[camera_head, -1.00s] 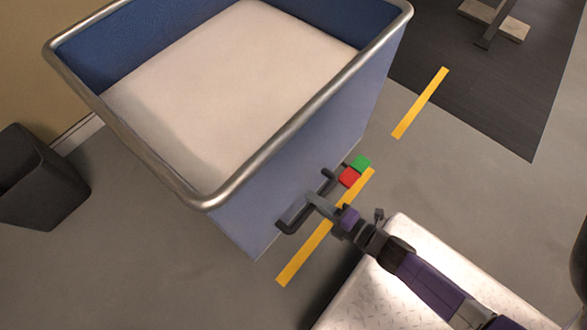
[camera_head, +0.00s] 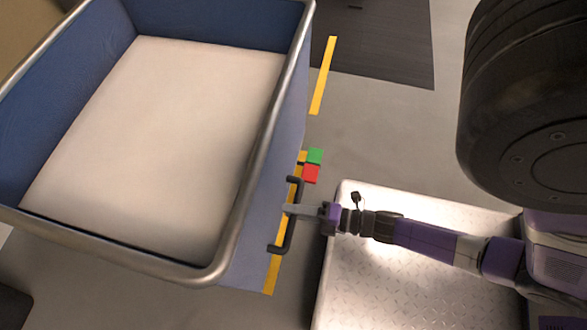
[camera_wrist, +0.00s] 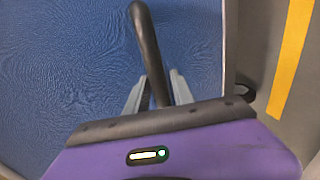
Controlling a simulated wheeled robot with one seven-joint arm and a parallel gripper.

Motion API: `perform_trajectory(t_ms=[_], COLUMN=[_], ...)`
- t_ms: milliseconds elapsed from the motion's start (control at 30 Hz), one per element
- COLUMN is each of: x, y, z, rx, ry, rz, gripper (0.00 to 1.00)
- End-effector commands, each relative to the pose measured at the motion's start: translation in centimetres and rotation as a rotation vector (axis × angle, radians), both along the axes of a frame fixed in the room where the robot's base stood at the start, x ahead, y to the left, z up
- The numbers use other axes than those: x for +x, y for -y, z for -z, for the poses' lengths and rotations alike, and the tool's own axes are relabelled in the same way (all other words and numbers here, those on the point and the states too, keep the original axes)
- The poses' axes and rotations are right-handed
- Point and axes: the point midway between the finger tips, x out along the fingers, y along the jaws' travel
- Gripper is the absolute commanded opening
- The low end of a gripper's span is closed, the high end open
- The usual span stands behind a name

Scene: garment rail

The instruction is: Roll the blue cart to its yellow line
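The blue cart (camera_head: 110,65), with a metal rim and pale inside floor, fills the left of the head view. Its dark bar handle (camera_head: 290,230) is on its right side. My gripper (camera_head: 289,209) is at this handle; in the wrist view its fingers (camera_wrist: 157,92) lie against both sides of the handle bar (camera_wrist: 147,40), shut on it. The yellow line (camera_head: 268,275) runs on the floor close along the cart's handle side, partly hidden by cart and handle. Another yellow strip (camera_head: 323,75) lies farther up; a yellow strip (camera_wrist: 292,55) shows in the wrist view.
My pale base plate lies at lower right. A dark mat (camera_head: 385,45) lies at the top. Grey floor (camera_head: 385,125) between is clear.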

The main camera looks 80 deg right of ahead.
Motion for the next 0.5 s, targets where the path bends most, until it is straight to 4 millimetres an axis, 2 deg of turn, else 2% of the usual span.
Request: perform_trajectory(t_ms=[367, 500], x=[-0.1, -1.3], y=[0.0, 0.0], z=[-0.1, -0.4], rx=[0.000, 0.001], ry=[0.001, -0.002], rz=[0.001, 0.001], gripper=[0.41, 0.41])
